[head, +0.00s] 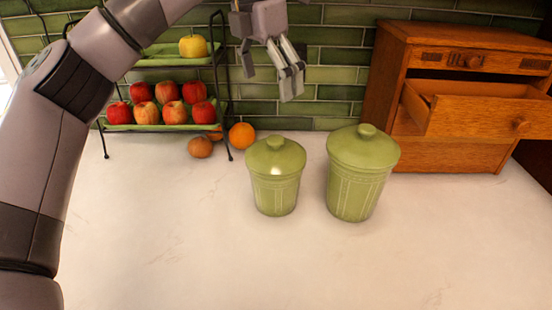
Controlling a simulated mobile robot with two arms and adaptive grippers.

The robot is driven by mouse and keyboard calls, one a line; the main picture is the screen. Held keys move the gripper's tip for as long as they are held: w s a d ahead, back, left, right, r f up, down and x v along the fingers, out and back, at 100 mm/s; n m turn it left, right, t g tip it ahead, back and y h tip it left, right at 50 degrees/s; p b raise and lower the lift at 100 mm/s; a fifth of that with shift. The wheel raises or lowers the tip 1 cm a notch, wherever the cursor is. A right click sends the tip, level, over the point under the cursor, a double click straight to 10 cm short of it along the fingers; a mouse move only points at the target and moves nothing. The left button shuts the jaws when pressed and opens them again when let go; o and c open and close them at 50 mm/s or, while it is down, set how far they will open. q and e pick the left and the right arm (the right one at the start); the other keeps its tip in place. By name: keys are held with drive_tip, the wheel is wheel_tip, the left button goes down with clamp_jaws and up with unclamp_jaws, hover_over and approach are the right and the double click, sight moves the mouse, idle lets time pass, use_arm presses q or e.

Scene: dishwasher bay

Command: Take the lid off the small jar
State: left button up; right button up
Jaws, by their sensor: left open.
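The small green jar (276,192) stands upright on the white counter. Its round knobbed lid (275,155) sits on top of it. A larger green jar (357,190) with its own lid (363,147) stands close to its right, a small gap apart. My left gripper (289,85) is open and empty, in the air above and behind the small jar, with its fingers pointing down. It touches neither jar. My right gripper is not in view.
A black two-tier rack (227,112) with apples and a yellow fruit stands at back left. A wooden cabinet (390,75) with an open drawer (480,113) stands at right. The front counter (200,250) is clear.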

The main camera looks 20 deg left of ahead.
use_arm(q)
approach(274, 139)
drive_tip(key=f, duration=0.3)
drive_tip(key=w+d+f+p, duration=0.1)
drive_tip(key=f, duration=0.1)
wheel_tip(274, 139, down, 5)
drive_tip(key=shift+w+r+p, duration=0.1)
drive_tip(key=shift+w+p, duration=0.1)
drive_tip(key=shift+p, duration=0.55)
drive_tip(key=shift+w+f, duration=0.1)
drive_tip(key=shift+f, duration=0.35)
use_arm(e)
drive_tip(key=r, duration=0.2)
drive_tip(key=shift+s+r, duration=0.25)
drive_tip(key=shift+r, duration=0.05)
